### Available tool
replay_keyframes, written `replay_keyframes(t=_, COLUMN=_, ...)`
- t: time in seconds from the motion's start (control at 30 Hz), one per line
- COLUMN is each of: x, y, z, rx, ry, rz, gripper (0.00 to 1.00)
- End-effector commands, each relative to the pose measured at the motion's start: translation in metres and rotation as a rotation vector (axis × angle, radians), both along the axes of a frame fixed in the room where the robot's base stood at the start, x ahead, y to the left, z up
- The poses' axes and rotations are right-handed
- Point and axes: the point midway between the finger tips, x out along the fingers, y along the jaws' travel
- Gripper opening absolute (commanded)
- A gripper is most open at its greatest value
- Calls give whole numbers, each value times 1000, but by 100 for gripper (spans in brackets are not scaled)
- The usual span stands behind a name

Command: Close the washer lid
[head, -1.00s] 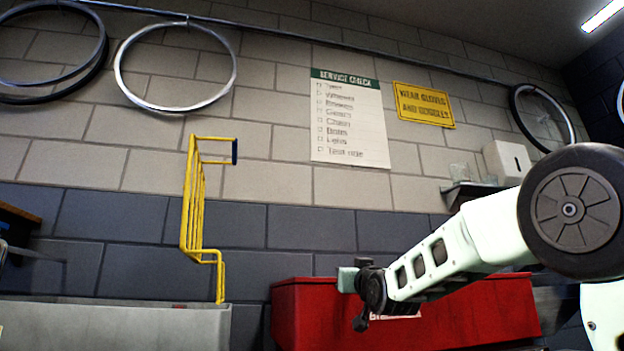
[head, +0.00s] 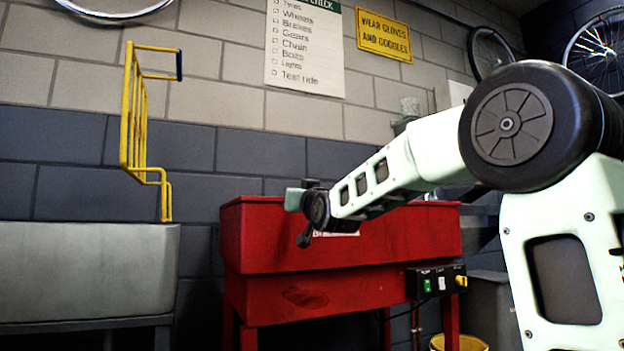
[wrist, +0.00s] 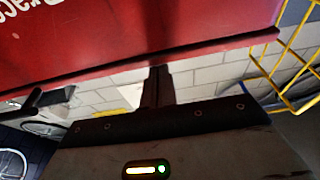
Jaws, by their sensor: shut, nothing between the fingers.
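The washer is the red cabinet in the middle of the head view. Its upper red panel (head: 400,235), apparently the lid, has a top edge level with my wrist; I cannot tell how far open it is. My gripper is at the upper left part of this panel, and its fingers are hidden in the head view. In the wrist view, the shut, empty fingers (wrist: 157,75) point toward the red panel's edge (wrist: 200,50). White lettering shows upside down on the panel there. I cannot tell whether the fingers touch it.
A grey basin (head: 85,270) with a yellow wire rack (head: 135,115) stands to the left. A switch box (head: 437,283) is on the washer's lower right front. A grey bin (head: 490,305) and a yellow bucket (head: 458,343) are at right. A block wall stands behind.

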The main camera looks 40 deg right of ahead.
Motion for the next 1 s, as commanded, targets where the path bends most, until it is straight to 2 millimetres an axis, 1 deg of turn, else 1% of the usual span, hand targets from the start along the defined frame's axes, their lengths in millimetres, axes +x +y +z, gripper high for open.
replay_keyframes(t=0.03, x=-3, y=1, z=-18, rx=10, ry=41, rz=1, gripper=0)
replay_keyframes(t=0.17, x=-26, y=6, z=-19, rx=8, ry=36, rz=1, gripper=0)
replay_keyframes(t=0.33, x=-64, y=15, z=-21, rx=5, ry=22, rz=1, gripper=0)
replay_keyframes(t=0.63, x=-133, y=31, z=-32, rx=1, ry=7, rz=1, gripper=0)
replay_keyframes(t=0.9, x=-152, y=36, z=-35, rx=1, ry=4, rz=0, gripper=0)
replay_keyframes(t=1.0, x=-156, y=37, z=-37, rx=2, ry=3, rz=0, gripper=0)
